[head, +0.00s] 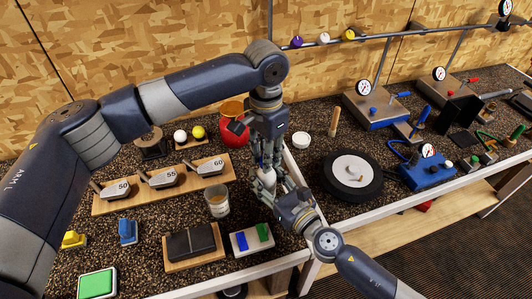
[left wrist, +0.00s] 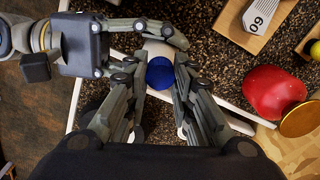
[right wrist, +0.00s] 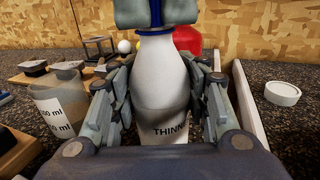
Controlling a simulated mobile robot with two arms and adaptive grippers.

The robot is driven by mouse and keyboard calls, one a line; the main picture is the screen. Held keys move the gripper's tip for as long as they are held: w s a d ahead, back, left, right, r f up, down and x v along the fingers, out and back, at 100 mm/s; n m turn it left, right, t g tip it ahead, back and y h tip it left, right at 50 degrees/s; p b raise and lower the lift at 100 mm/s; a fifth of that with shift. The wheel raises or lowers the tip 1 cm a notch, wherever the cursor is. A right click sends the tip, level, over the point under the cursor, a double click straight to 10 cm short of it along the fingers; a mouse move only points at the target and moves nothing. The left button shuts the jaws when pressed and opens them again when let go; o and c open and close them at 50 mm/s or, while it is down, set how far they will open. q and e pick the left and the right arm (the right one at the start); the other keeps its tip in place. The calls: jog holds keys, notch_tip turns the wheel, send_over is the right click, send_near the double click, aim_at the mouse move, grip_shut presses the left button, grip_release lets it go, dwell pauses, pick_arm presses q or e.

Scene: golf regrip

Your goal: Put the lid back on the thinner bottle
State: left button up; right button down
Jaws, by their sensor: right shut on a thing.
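The white thinner bottle (right wrist: 160,95) stands upright in the right wrist view, its label partly hidden. My right gripper (head: 268,182) is shut around its body from both sides. The blue lid (left wrist: 160,74) is between the fingertips of my left gripper (left wrist: 162,77), which appears shut on it. The left gripper comes down from above, and its fingers cover most of the lid in the right wrist view. Blue shows right at the bottle's neck, directly below those fingers. I cannot tell whether the lid is seated or turned tight.
A clear measuring cup (head: 217,202) stands left of the bottle. A red container (head: 234,132) is behind it, and a white round cap (head: 301,140) lies to the right. A white-edged shelf rim (right wrist: 246,110) runs beside the right gripper. Numbered club heads (head: 163,179) sit left.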

pick_arm(q)
grip_shut()
jog(key=shift+m, duration=1.1)
jog(key=o, duration=1)
grip_release()
jog(key=shift+r, duration=0.1)
notch_tip(320, 180, up, 12)
jog(key=shift+f, duration=0.1)
jog(key=shift+w, duration=0.1)
pick_arm(e)
jog(key=c, duration=0.8)
grip_release()
